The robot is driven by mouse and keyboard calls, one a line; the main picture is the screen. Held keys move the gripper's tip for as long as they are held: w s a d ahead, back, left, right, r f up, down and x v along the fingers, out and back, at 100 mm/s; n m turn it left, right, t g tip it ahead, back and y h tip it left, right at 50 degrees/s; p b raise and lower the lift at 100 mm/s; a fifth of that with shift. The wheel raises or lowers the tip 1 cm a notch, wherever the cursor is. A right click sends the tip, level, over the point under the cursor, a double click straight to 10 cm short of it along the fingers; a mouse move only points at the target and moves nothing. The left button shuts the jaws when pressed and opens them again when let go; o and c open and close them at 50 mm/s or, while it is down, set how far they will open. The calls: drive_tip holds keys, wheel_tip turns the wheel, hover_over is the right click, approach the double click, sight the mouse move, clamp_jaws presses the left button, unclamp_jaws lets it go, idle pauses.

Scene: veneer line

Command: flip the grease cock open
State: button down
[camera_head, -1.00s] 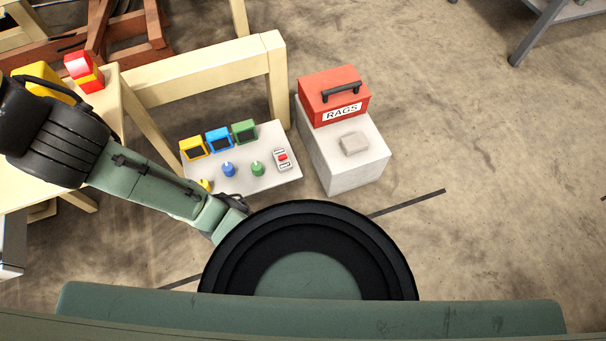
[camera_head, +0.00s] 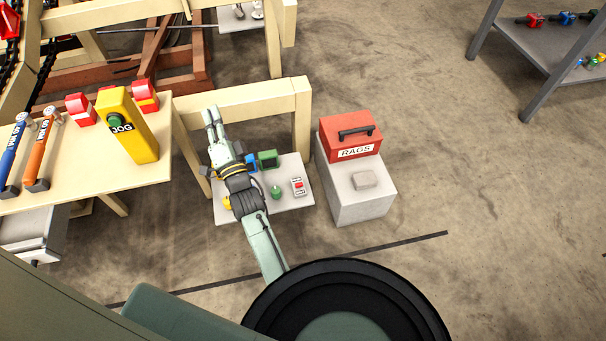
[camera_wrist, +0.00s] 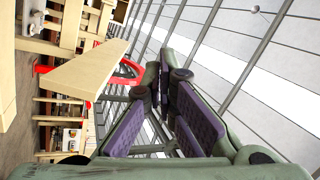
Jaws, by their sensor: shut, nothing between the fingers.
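I cannot pick out the grease cock for sure. Small red (camera_head: 535,20) and blue (camera_head: 567,18) valve-like fittings with dark handles lie on a grey shelf at the upper right of the head view, too small to read their position. My gripper (camera_head: 211,112) is shut and empty, above the near side of a pale wooden frame and well left of that shelf. In the wrist view my gripper (camera_wrist: 164,70) shows its purple-padded fingers, with nothing between them.
A wooden table (camera_head: 90,175) at left carries a yellow JOG box (camera_head: 135,145) and blue and orange tools. A white panel (camera_head: 235,214) with coloured boxes and knobs lies below my arm. A red RAGS box (camera_head: 350,136) sits on a grey block (camera_head: 365,209). Floor at right is clear.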

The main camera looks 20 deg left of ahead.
sight(299, 185)
drive_tip(key=d+f+m+g+h+p, duration=0.1)
drive_tip(key=d+f+h, duration=0.1)
drive_tip(key=d+f, duration=0.35)
drive_tip(key=d+f+m+h+p, duration=0.1)
drive_tip(key=d+f+m, duration=0.1)
drive_tip(key=f, duration=0.7)
drive_tip(key=s+d+f+m+g+h+p, duration=0.1)
drive_tip(key=s+d+f+m+h, duration=0.1)
drive_tip(key=d+f, duration=0.7)
drive_tip(key=s+d+f+m+g+h+p, duration=0.1)
drive_tip(key=s+d+f+m+h, duration=0.1)
drive_tip(key=d+f, duration=0.6)
drive_tip(key=d, duration=0.4)
drive_tip(key=shift+s+f+p, duration=0.35)
drive_tip(key=shift+f, duration=0.05)
drive_tip(key=b+x, duration=0.7)
drive_tip(key=x, duration=0.5)
drive_tip(key=shift+w+a+f, duration=0.2)
drive_tip(key=shift+w+f, duration=0.05)
drive_tip(key=shift+w+a+b, duration=0.3)
drive_tip(key=shift+w, duration=0.25)
